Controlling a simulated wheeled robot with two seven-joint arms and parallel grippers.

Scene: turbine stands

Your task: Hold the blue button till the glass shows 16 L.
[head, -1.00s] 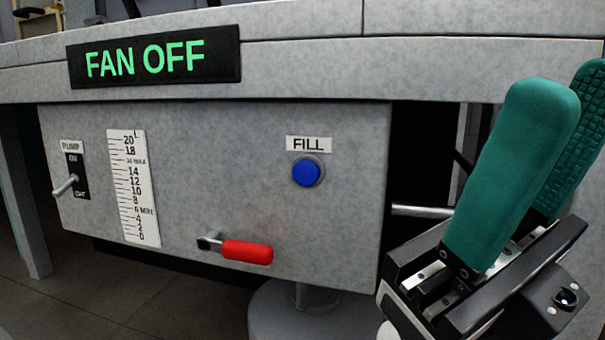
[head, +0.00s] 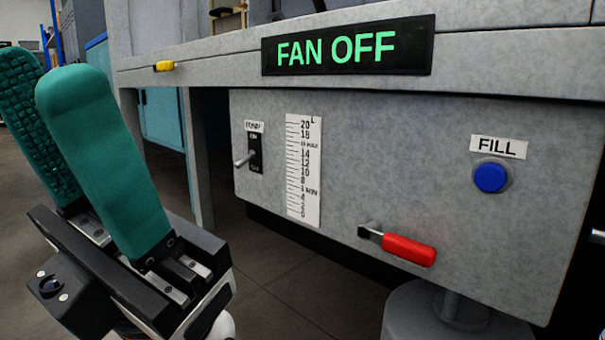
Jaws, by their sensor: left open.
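The blue button (head: 490,177) sits under a FILL label on the grey panel, at the right of the head view. Nothing touches it. The white level scale (head: 303,172), marked 0 to 20 L, is on the same panel, left of the middle. I cannot make out a liquid level on it. My left gripper (head: 48,78) is open and empty at the left, with teal fingers pointing up, well apart from the panel and button. My right gripper is out of view.
A red-handled lever (head: 408,249) sticks out low on the panel. A PUMP toggle switch (head: 246,158) is left of the scale. A FAN OFF sign (head: 347,46) is on the bench edge above. A round grey pedestal (head: 447,315) stands below.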

